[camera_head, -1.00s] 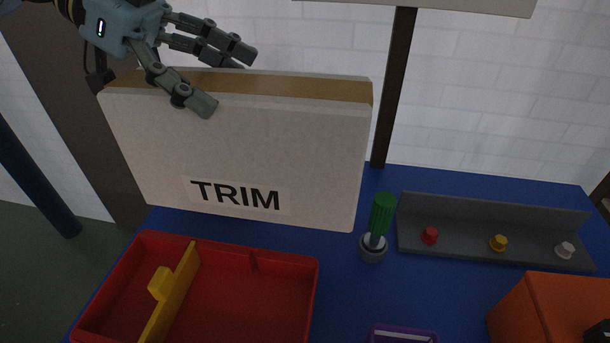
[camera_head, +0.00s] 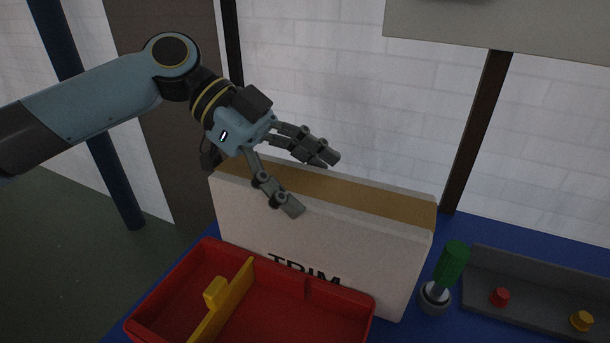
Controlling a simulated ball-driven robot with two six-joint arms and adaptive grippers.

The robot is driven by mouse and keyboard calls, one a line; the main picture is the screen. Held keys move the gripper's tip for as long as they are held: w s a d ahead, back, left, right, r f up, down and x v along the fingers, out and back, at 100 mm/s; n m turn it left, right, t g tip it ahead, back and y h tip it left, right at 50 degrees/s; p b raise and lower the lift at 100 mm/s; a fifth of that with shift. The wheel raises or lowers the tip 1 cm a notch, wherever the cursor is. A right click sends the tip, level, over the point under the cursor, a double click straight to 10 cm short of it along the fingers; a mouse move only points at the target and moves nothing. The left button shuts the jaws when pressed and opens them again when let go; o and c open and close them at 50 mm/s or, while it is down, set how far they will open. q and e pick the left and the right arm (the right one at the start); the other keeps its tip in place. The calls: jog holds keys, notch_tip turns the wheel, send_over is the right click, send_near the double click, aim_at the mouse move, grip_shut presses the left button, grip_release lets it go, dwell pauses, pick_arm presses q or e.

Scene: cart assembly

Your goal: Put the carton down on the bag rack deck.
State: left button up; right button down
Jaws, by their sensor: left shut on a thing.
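A large white carton (camera_head: 340,235) marked TRIM, with a brown tape strip along its top, is upright behind the red tray in the head view. My left gripper (camera_head: 308,183) is shut on the carton's top edge near its left end, with fingers on the front and the back. The tray hides the carton's lower left part, so I cannot tell whether its base touches the blue surface. I cannot identify the bag rack deck for certain. My right gripper is not in view.
The red tray (camera_head: 365,303) with a yellow divider (camera_head: 222,300) stands in front of the carton. A green-handled tool in a round holder (camera_head: 436,297) is close to its right. A grey rack (camera_head: 520,290) with coloured knobs lies farther right on the blue surface (camera_head: 465,228).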

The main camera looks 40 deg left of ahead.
aim_at(238, 165)
pick_arm(q)
jog(key=o, duration=1.4)
jog(key=shift+o, duration=1)
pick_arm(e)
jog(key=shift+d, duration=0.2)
pick_arm(q)
jog(key=shift+s+a+r, duration=0.1)
jog(key=shift+a+r, duration=0.15)
jog(key=shift+a, duration=0.1)
jog(key=p+v, duration=0.1)
jog(key=v, duration=0.3)
jog(key=p+v, duration=0.5)
jog(key=v, duration=0.1)
jog(key=shift+d+r, duration=0.15)
jog(key=shift+r, duration=0.05)
jog(key=shift+s+a+r+p, duration=0.1)
jog(key=shift+a+r+p, duration=0.1)
jog(key=shift+a+p, duration=0.3)
jog(key=shift+a, duration=0.15)
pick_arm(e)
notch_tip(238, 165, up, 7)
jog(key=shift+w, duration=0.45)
